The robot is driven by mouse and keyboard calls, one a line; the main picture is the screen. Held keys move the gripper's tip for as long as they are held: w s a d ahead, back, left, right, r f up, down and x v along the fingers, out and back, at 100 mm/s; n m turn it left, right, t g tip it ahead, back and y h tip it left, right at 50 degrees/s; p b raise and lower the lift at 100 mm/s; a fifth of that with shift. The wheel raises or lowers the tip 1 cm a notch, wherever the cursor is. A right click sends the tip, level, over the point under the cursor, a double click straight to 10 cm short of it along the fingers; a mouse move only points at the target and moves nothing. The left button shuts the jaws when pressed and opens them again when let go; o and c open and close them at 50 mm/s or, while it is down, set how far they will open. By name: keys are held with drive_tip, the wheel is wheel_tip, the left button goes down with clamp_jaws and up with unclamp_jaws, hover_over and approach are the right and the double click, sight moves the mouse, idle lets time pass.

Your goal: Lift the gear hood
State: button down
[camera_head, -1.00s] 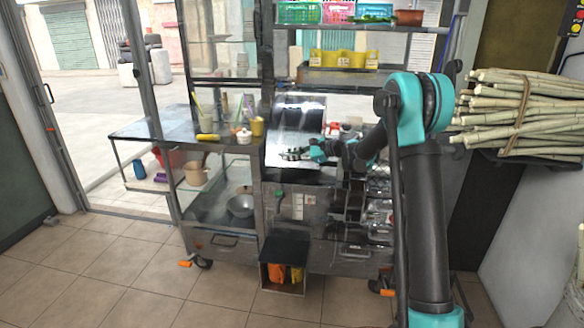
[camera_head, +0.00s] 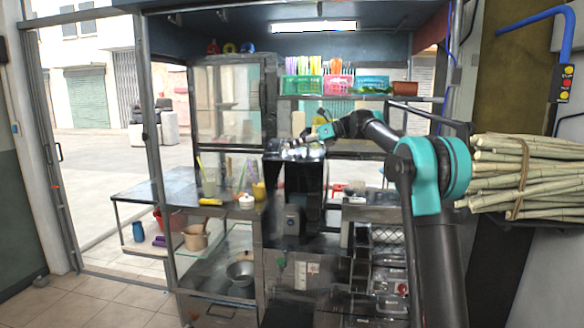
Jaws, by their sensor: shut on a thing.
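The gear hood (camera_head: 286,154) is a shiny metal cover on the sugarcane press in the middle of the view. It is swung up and seen nearly edge-on, with the dark open inside of the press (camera_head: 298,188) below it. My gripper (camera_head: 304,141) is at the hood's raised edge and shut on it. The fingertips are small, and the exact grip is hard to make out. My arm reaches in from the right.
A glass cabinet (camera_head: 225,95) stands behind. Colored baskets (camera_head: 302,88) sit on a shelf above my gripper. Tied sugarcane stalks (camera_head: 525,172) lie at right. Open floor is at lower left.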

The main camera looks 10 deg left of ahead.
drive_tip(key=shift+m+g, duration=0.5)
drive_tip(key=shift+m, duration=0.1)
drive_tip(key=shift+w+r, duration=0.45)
drive_tip(key=shift+r, duration=0.4)
drive_tip(key=shift+w+r, duration=0.4)
drive_tip(key=shift+r, duration=0.4)
drive_tip(key=shift+w+r, duration=0.45)
drive_tip(key=shift+r, duration=0.4)
drive_tip(key=c, duration=1.9)
unclamp_jaws()
drive_tip(key=shift+d, duration=0.1)
drive_tip(key=shift+o, duration=0.2)
drive_tip(key=v, duration=1.2)
